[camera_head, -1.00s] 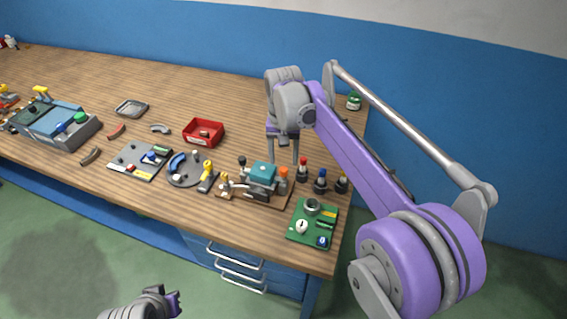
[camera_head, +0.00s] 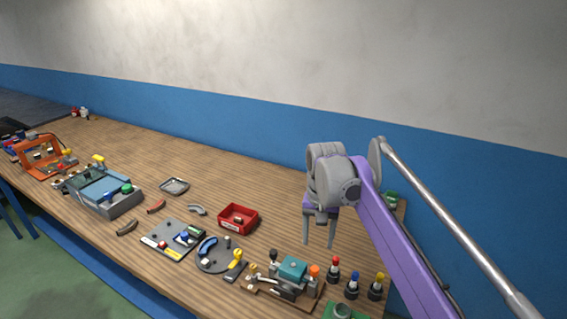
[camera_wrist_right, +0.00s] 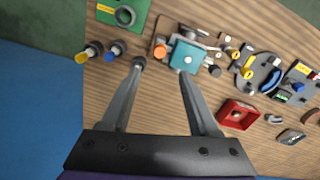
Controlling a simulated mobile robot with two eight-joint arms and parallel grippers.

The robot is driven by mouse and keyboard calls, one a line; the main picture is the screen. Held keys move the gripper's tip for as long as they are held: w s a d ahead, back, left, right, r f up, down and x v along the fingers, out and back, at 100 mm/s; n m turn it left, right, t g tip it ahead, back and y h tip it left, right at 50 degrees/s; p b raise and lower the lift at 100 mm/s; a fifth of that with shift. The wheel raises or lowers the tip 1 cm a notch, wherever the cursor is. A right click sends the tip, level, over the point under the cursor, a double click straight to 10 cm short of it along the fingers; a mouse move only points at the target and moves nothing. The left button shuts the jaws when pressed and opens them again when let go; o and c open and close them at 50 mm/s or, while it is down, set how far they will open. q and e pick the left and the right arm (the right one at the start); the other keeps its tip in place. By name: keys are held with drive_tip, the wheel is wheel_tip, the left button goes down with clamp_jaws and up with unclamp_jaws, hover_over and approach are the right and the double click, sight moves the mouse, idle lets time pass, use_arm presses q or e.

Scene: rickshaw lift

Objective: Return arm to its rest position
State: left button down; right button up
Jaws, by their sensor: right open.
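My right gripper (camera_head: 319,230) is open and empty, pointing down above the right part of the wooden workbench (camera_head: 130,148). In the right wrist view its two fingers (camera_wrist_right: 158,68) are spread apart. Their tips appear near a teal block device (camera_wrist_right: 187,55) and a dark knob, with bench surface showing between them. The same teal device (camera_head: 292,269) is nearer the front edge in the head view. My purple right arm (camera_head: 400,240) reaches in from the lower right. My left gripper is out of view.
A red bin (camera_head: 238,218) stands left of the right gripper. Red, blue and yellow knobs (camera_head: 353,286) stand at the right end. A grey tray (camera_head: 175,186), a blue-grey box (camera_head: 103,192) and an orange frame (camera_head: 42,155) lie further left. A blue and white wall is behind.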

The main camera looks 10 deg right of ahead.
drive_tip(key=s+d+f+n+t, duration=0.1)
drive_tip(key=s+f+n+t, duration=0.1)
drive_tip(key=s+f, duration=0.5)
drive_tip(key=s+d+f+n+t, duration=0.2)
drive_tip(key=s+f, duration=0.6)
drive_tip(key=s, duration=1.1)
drive_tip(key=shift+t, duration=0.7)
